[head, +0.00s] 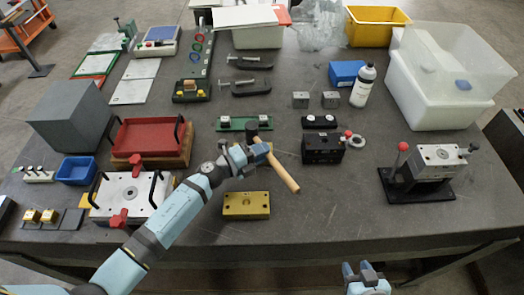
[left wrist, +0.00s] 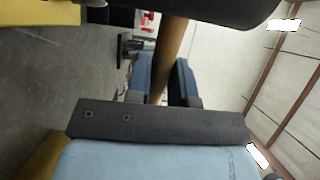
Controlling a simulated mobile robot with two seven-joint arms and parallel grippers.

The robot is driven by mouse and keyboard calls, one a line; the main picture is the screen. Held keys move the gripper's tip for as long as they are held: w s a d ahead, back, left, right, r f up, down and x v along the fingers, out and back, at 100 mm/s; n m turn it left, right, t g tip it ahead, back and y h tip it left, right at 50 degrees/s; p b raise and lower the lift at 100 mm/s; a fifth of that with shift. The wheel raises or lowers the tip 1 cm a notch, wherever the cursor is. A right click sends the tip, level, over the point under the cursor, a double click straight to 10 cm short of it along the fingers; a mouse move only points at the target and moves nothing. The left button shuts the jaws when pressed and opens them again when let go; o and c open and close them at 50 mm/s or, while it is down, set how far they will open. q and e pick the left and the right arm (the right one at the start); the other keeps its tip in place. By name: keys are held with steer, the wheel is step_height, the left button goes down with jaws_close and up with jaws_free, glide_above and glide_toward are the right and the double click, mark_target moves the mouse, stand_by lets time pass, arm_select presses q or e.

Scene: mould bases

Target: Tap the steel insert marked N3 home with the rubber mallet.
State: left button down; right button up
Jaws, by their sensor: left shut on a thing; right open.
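My left gripper (head: 262,154) is shut on the wooden handle of the rubber mallet (head: 284,174), above the table near its middle. The mallet's black head shows at the far end of the handle; in the left wrist view the handle (left wrist: 172,45) runs between the two fingers up to the dark head. A yellow mould base (head: 246,210) lies in front of and below the left gripper. No N3 mark is readable, so I cannot tell which piece is that insert. My right gripper (head: 366,270) is open and empty at the table's front edge.
A black block (head: 322,150) with a red-knobbed lever stands right of the mallet. A steel-topped fixture (head: 440,158) stands farther right. A plate with red clamps (head: 122,200) and a red tray (head: 147,137) are at left. The table right of the yellow base is clear.

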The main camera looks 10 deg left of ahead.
arm_select(q)
step_height(320, 180, down, 3)
steer(key=shift+r+b, duration=0.1)
steer(key=shift+b, duration=0.65)
steer(key=shift+r, duration=0.2)
steer(key=shift+p, duration=0.3)
arm_select(e)
step_height(320, 180, down, 2)
steer(key=shift+f, duration=0.25)
